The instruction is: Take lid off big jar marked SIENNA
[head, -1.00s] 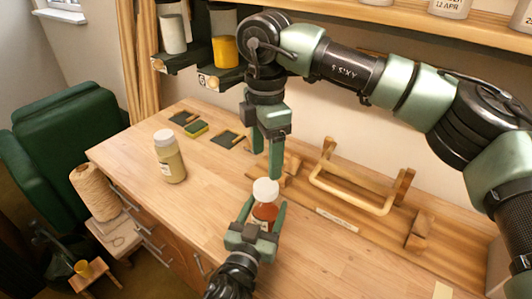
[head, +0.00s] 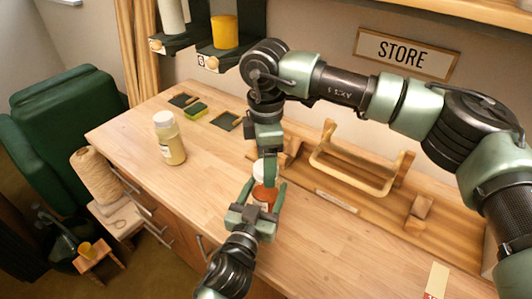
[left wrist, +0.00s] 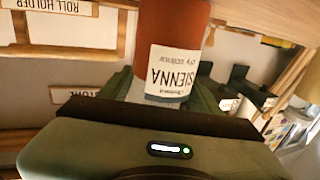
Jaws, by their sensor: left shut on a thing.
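The big jar marked SIENNA (head: 264,194) has red-brown contents and a white lid (head: 259,171). Its label shows upside down in the left wrist view (left wrist: 173,75). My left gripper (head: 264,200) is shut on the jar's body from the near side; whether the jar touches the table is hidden. My right gripper (head: 267,165) points down from above at the lid, with one finger in front of it. The lid is partly hidden, and I cannot tell whether these fingers grip it.
A jar with yellowish contents (head: 169,139) stands on the table (head: 205,170) to the left. Dark pads and a green-yellow sponge (head: 195,110) lie behind it. A wooden rack (head: 350,175) stands right of the SIENNA jar. The table's left front is clear.

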